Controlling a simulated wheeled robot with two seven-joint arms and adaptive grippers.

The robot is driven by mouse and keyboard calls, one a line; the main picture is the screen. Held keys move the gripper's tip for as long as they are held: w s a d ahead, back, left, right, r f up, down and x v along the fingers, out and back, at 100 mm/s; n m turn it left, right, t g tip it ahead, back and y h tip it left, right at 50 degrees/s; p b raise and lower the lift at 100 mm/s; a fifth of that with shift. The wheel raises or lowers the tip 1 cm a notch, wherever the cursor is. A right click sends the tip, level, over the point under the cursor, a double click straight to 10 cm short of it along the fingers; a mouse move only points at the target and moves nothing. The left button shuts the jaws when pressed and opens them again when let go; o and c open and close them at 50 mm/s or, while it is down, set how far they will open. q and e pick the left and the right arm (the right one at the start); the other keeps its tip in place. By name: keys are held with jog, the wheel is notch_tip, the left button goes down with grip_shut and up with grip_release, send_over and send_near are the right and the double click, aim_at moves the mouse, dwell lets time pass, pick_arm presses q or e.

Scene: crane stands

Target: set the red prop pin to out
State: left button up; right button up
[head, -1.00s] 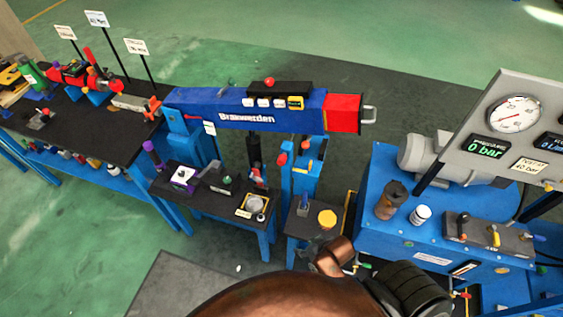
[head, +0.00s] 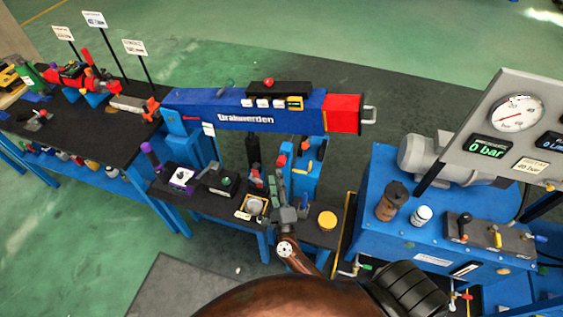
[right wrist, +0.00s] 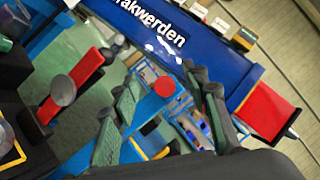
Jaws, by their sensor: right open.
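A red round knob, which looks like the red prop pin (head: 282,160), shows on the blue stand beside the boom. In the right wrist view the red knob (right wrist: 165,86) faces the camera, between my fingers in the picture. I cannot tell how far its pin stands out. My right gripper (head: 278,182) is just in front of the blue stand, its fingers pointing toward it. In the right wrist view the gripper (right wrist: 163,100) has its green-padded fingers apart, with nothing held. My left gripper is not in view.
The blue boom (head: 240,110) with its red end crosses above. A red bar with a grey knob (right wrist: 62,90) is left of my fingers. A yellow round cap (head: 327,220) and a small dial (head: 254,205) lie near my right arm. The blue pump cabinet (head: 430,200) stands to the right.

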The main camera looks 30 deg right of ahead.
aim_at(281, 165)
jog(key=d+m+g+h, duration=0.1)
jog(key=m, duration=0.1)
jog(key=d+f+m+g+h, duration=0.1)
jog(key=m+h, duration=0.1)
jog(key=shift+s+d+f, duration=0.1)
jog(key=shift+d+f, duration=0.05)
jog(key=shift+d, duration=0.2)
jog(key=x, duration=0.7)
jog(key=shift+d, duration=0.1)
jog(key=shift+c, duration=0.4)
grip_shut()
